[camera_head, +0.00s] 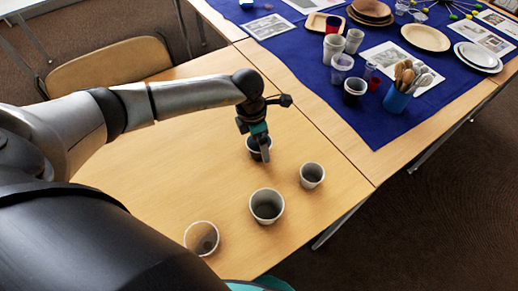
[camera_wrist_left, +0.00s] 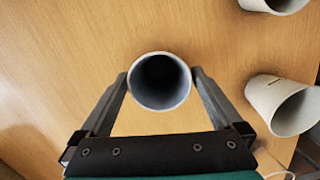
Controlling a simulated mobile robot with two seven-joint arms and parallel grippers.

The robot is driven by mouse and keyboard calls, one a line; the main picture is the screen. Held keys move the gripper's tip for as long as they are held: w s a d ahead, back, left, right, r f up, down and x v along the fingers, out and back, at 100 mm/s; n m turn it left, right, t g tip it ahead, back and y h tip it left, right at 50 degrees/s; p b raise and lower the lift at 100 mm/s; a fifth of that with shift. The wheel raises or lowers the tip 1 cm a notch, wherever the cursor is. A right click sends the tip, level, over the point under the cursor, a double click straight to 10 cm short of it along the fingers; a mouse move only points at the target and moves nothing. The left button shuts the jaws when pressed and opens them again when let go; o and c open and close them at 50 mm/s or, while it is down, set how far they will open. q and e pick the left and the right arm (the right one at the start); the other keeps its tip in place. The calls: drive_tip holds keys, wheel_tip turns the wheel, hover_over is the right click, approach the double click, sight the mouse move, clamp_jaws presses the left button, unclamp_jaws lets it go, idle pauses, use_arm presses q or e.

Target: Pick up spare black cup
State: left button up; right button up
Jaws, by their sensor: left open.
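A dark cup with a lighter rim (camera_head: 252,144) stands on the wooden table in the head view, partly hidden by my left gripper (camera_head: 262,154). In the left wrist view the cup (camera_wrist_left: 160,81) shows its dark inside and pale rim. It lies between the two open fingers of my left gripper (camera_wrist_left: 160,85), one finger at each side. I cannot tell whether the fingers touch it. Another dark cup with a pale rim (camera_head: 355,90) stands on the blue cloth. My right gripper is not in view.
Three pale cups stand nearby: a small one (camera_head: 312,175), a larger one (camera_head: 267,206) and one near my body (camera_head: 201,238). A blue cloth (camera_head: 375,128) at the back right holds plates, cups and a blue utensil holder (camera_head: 396,99). The table's left part is clear.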

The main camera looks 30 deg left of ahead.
use_arm(q)
drive_tip(key=shift+f, duration=0.3)
drive_tip(key=c, duration=1.2)
